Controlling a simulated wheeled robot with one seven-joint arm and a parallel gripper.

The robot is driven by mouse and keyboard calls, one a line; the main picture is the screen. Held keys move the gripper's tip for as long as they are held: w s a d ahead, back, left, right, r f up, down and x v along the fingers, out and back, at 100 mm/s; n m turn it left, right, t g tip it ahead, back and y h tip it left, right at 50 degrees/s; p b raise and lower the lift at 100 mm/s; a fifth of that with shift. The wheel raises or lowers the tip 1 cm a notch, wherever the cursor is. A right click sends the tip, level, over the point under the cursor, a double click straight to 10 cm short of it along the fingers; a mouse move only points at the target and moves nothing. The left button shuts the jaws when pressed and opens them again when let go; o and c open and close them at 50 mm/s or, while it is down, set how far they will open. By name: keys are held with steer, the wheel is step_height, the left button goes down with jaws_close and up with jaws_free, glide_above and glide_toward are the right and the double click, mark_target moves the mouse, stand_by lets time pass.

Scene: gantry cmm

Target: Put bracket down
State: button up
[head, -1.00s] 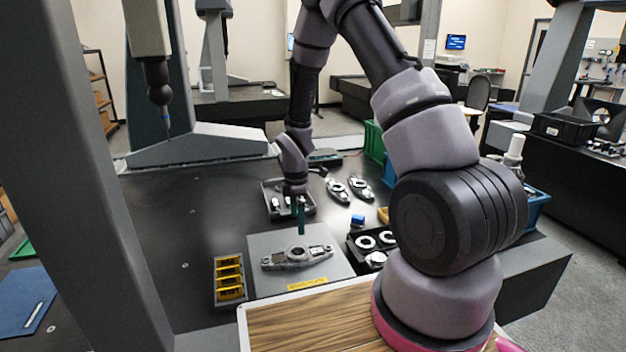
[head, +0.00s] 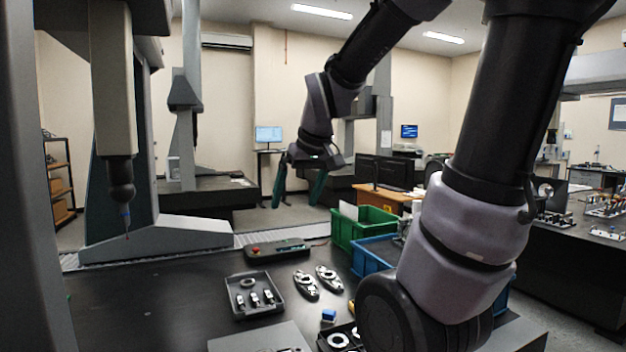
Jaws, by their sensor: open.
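My gripper (head: 296,203) is raised high above the table's far side, its two green fingers spread wide and nothing between them. The grey plate (head: 262,338) shows only its far part at the bottom edge of the picture. The bracket that lay on this plate earlier is out of view now. Two similar metal brackets lie on the black table beyond the plate, a left one (head: 306,285) and a right one (head: 329,279). My gripper is well above and apart from both.
A black tray (head: 236,308) with small parts stands left of the brackets. Green (head: 362,228) and blue (head: 372,258) bins stand to the right. A control pendant (head: 277,249) lies behind. The probe (head: 122,190) hangs at left. The left table area is clear.

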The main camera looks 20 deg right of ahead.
steer(key=s+r+m+t, duration=0.2)
steer(key=s+r+m, duration=0.3)
steer(key=s, duration=0.3)
steer(key=shift+s+y, duration=0.3)
steer(key=shift+s, duration=0.1)
steer(key=shift+c, duration=0.3)
stand_by(1.2)
